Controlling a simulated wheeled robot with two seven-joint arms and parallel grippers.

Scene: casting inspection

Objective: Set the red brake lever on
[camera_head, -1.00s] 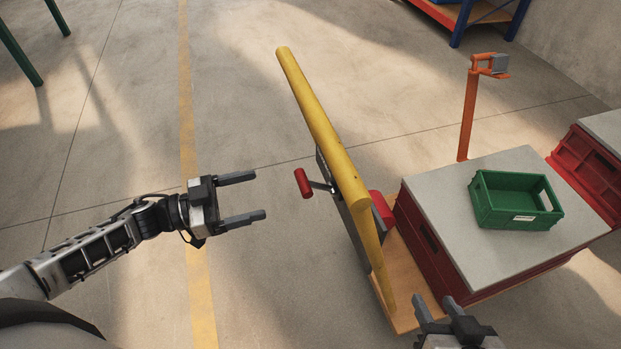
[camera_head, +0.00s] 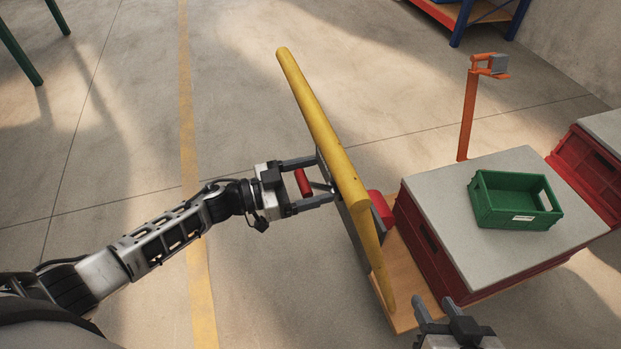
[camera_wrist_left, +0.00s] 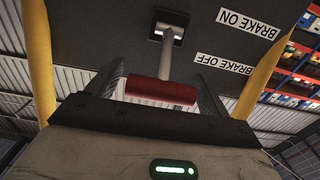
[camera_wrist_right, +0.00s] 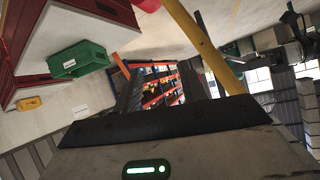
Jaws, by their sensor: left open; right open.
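The red brake lever (camera_head: 303,182) has a red grip on a grey rod, on the near side of a dark panel under a yellow bar. In the left wrist view its grip (camera_wrist_left: 160,90) lies crosswise, beside the BRAKE OFF label (camera_wrist_left: 223,63); the BRAKE ON label (camera_wrist_left: 248,22) is higher up, nearer the slot. My left gripper (camera_head: 325,179) is open, with its fingers on either side of the red grip and not closed on it. My right gripper (camera_head: 435,301) is open and empty at the bottom, near the cart's wooden deck.
The yellow bar (camera_head: 325,125) belongs to a cart with a wooden deck (camera_head: 408,290). A red crate with a grey top (camera_head: 430,195) carries a green bin (camera_head: 500,215). An orange post (camera_head: 467,120) stands behind.

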